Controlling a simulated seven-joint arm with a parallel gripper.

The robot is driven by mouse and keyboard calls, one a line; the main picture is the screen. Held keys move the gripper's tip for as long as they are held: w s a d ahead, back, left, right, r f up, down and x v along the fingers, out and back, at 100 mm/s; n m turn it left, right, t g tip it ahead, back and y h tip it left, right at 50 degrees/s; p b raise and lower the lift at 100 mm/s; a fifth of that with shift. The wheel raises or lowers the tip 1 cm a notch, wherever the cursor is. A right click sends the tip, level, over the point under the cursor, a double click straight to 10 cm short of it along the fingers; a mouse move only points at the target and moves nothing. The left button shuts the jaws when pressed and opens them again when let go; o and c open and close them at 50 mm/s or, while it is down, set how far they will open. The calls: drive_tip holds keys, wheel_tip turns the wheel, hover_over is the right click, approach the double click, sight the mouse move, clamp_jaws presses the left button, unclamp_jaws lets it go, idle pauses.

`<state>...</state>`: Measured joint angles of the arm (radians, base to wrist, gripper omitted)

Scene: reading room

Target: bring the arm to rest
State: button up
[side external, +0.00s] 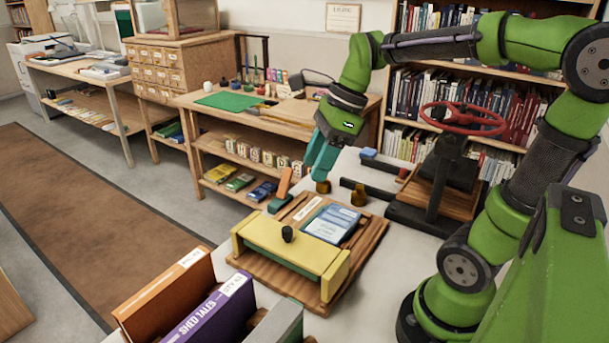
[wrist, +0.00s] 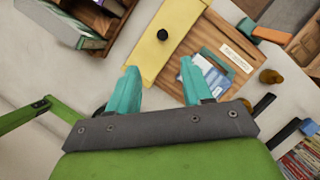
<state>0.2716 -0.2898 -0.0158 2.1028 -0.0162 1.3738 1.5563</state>
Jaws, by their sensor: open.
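My green arm reaches in from the right in the side view. My gripper (side external: 322,162) has teal fingers and hangs above the back of the white table (side external: 376,275), pointing down. In the wrist view my gripper (wrist: 157,85) shows its two teal fingers spread apart with nothing between them. Below it is a wooden board (side external: 345,287) with a yellow drawer-like box (side external: 285,243) that has a black knob (side external: 287,233). Blue-and-white cards (side external: 332,223) lie on the board behind the yellow part.
Books (side external: 165,290) stand upright at the front left. A red-wheeled press (side external: 462,118) stands at the back right. Two brass knobs (side external: 358,194) and an orange block (side external: 285,182) are near the board. Behind is a workbench (side external: 200,98) with a green mat.

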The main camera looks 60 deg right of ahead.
drive_tip(key=shift+s+d+r, duration=0.2)
drive_tip(key=shift+r, duration=0.45)
drive_tip(key=s+a+f+n+t, duration=0.1)
drive_tip(key=s+a+n+t, duration=0.1)
drive_tip(key=n, duration=0.9)
drive_tip(key=s+a+f+n+t+h, duration=0.1)
drive_tip(key=s+a+n+t, duration=0.1)
drive_tip(key=n, duration=1)
drive_tip(key=shift+s+a+f, duration=0.35)
drive_tip(key=shift+s+a, duration=0.1)
drive_tip(key=shift+a, duration=0.2)
